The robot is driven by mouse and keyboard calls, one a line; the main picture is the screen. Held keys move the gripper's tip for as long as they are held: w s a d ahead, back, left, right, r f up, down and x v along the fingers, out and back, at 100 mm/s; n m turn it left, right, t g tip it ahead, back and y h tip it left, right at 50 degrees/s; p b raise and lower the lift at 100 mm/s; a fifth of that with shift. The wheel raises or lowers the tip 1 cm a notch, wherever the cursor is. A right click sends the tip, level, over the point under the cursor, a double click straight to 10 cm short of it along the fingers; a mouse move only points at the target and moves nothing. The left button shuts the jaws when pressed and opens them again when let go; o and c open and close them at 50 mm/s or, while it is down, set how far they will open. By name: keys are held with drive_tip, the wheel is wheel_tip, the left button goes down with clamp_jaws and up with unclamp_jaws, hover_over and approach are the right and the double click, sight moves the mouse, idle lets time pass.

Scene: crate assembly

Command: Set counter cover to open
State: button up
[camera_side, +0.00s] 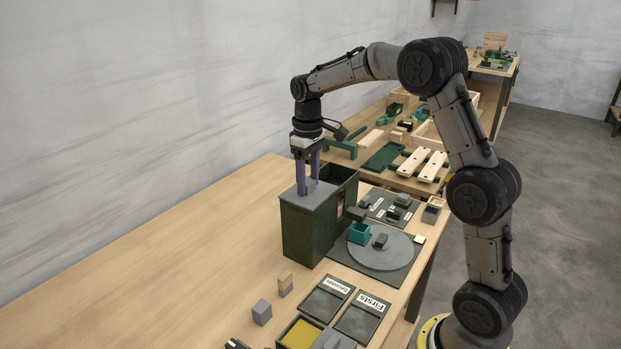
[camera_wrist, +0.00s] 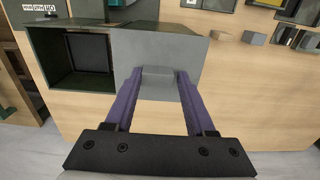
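The counter cover (camera_wrist: 210,55) is a flat grey lid with a raised grey handle block (camera_wrist: 157,82). It lies over one part of a dark green box (camera_side: 304,236), at the near end in the side view. The other part of the box is uncovered, and its dark inside (camera_wrist: 88,55) shows left of the cover in the wrist view. My gripper (camera_side: 307,190) points down at the cover, one purple finger on each side of the handle. The handle nearly fills the gap (camera_wrist: 159,72); whether the fingers press on it is unclear.
Right of the box in the side view are a round grey turntable (camera_side: 394,250), a teal bin (camera_side: 359,233) and small blocks. Labelled trays (camera_side: 361,317) and a yellow-floored bin (camera_side: 299,333) lie nearer. The tabletop (camera_side: 170,270) left of the box is clear.

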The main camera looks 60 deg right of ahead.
sight(308, 183)
drive_tip(key=o, duration=0.4)
drive_tip(key=shift+a, duration=0.1)
wheel_tip(308, 183, up, 14)
drive_tip(key=shift+f, duration=0.1)
idle(0.6)
